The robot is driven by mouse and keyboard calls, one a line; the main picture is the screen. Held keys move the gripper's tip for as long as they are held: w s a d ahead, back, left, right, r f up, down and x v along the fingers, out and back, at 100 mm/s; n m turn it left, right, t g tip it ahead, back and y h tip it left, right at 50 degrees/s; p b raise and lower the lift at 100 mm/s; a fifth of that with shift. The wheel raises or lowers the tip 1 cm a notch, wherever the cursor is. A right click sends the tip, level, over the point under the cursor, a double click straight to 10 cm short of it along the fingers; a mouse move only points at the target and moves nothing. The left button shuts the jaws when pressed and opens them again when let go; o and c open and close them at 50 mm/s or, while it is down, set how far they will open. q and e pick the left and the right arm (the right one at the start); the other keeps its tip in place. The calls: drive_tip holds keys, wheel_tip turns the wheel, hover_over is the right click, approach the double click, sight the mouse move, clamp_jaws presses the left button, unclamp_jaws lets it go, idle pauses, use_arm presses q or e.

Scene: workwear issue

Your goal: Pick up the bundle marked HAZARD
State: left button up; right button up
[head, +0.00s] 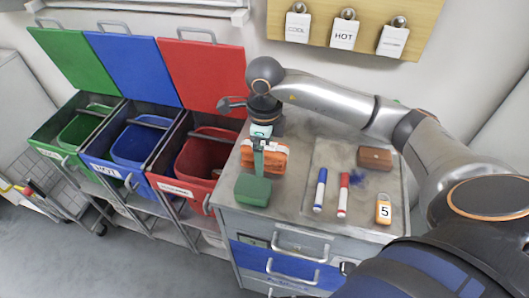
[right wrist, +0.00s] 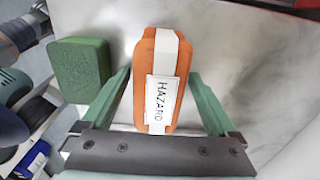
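The bundle marked HAZARD (right wrist: 163,55) is orange with a white band and a white label, seen in the right wrist view. In the head view the orange bundle (head: 275,156) lies on the grey cabinet top (head: 228,200), partly hidden by my gripper. My right gripper (right wrist: 160,80) points down over it, with one green finger on each side. Narrow gaps show between the fingers and the bundle, so the gripper is open around it. The right gripper (head: 262,152) also shows in the head view. My left gripper is not in view.
A green block (head: 252,190) sits close by, towards the front. To the right are a blue marker (head: 320,189), a red marker (head: 343,195), a brown block (head: 375,158) and an orange tag marked 5 (head: 384,210). Green, blue and red-lidded bins (head: 200,80) stand left.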

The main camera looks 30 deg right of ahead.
drive_tip(key=c, duration=1.4)
drive_tip(key=shift+r, duration=0.15)
